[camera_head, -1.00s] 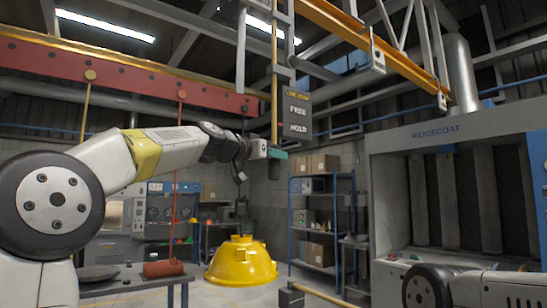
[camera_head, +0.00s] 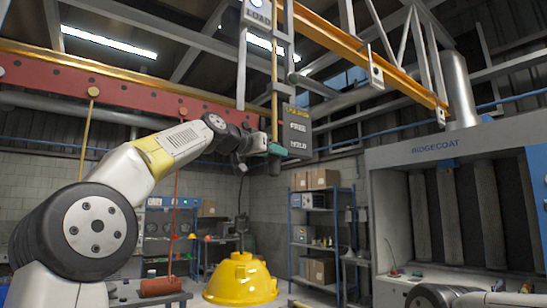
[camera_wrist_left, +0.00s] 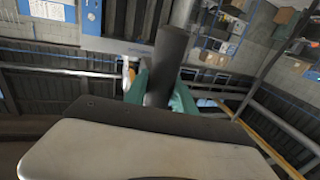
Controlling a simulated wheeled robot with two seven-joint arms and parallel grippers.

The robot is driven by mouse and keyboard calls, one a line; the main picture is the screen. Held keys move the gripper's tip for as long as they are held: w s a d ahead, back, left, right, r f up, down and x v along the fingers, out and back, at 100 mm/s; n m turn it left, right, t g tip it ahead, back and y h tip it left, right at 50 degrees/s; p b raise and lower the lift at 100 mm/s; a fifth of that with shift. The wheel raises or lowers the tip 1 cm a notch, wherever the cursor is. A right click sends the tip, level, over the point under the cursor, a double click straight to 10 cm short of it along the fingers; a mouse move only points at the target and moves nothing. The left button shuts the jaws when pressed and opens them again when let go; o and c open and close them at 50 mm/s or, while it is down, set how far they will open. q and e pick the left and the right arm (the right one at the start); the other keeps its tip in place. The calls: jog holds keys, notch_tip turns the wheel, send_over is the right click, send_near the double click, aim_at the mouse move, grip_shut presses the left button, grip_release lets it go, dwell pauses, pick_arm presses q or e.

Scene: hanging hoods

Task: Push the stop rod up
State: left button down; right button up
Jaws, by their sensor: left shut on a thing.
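The stop rod (camera_head: 274,72) is a thin, upright yellow rod hanging beside a dark board (camera_head: 297,133) marked FREE above HOLD. My left gripper (camera_head: 277,149), with teal fingertips, is at the rod's lower end, level with the lower part of the board. In the left wrist view, the teal fingers (camera_wrist_left: 160,88) are shut around a dark grey cylindrical grip (camera_wrist_left: 169,65), which hides part of them. My right gripper is out of view; only part of my right arm shows at the bottom right.
A red beam (camera_head: 130,97) and an orange rail (camera_head: 370,60) run overhead. A yellow hood (camera_head: 240,280) is low in the middle. A blue shelf rack (camera_head: 318,235) stands behind, and a grey RIDGECOAT booth (camera_head: 400,215) stands at the right.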

pick_arm(q)
jog(key=c, duration=1.5)
grip_release()
jog(key=shift+s+a+r, duration=0.1)
jog(key=shift+r, duration=0.3)
jog(key=o, duration=0.4)
jog(key=shift+o, duration=0.3)
jog(key=shift+f, duration=0.15)
jog(key=v, duration=0.7)
jog(key=shift+s, duration=0.25)
jog(key=shift+a+f, duration=0.1)
jog(key=shift+a, duration=0.05)
